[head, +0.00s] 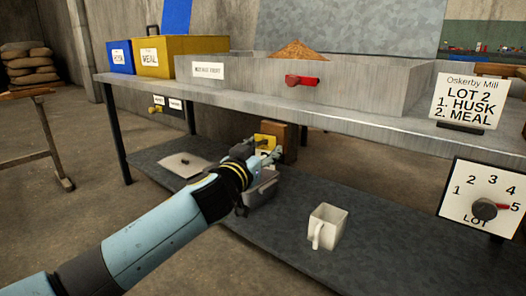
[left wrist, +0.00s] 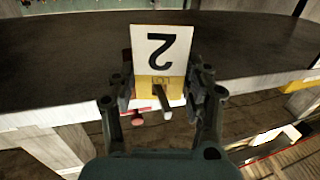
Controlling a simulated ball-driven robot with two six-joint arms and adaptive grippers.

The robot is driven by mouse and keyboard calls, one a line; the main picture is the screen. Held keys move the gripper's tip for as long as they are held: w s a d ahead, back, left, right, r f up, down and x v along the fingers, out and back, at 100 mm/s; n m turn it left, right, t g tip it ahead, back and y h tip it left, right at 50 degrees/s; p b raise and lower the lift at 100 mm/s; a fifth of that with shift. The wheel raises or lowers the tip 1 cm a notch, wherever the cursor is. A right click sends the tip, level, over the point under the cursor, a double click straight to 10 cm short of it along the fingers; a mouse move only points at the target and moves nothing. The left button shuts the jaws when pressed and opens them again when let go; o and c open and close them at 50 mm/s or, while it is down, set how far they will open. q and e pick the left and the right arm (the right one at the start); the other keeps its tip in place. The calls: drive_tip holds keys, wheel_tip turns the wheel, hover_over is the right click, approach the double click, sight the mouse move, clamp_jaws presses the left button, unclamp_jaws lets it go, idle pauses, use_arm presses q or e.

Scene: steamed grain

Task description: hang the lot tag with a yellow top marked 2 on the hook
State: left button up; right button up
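The lot tag has a yellow top (head: 265,140) and a white face with a black 2. In the left wrist view the tag (left wrist: 160,45) appears upside down. My left gripper (left wrist: 160,92) has a finger at each side edge of the tag, seemingly touching both edges. It also shows in the head view (head: 262,156), in front of a brown wooden block (head: 290,140). A grey hook peg (left wrist: 161,99) sticks out at the tag's yellow part. I cannot tell whether the peg passes through the tag's hole. My right gripper is not in view.
A white mug (head: 327,228) stands on the lower shelf (head: 385,250). A grey tray (head: 262,190) and a pale flat piece (head: 187,164) lie there too. The upper counter (head: 340,108) overhangs the gripper. A lot dial (head: 484,207) is at right.

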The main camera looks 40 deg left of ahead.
use_arm(q)
drive_tip(key=o, duration=0.4)
drive_tip(key=shift+o, duration=0.3)
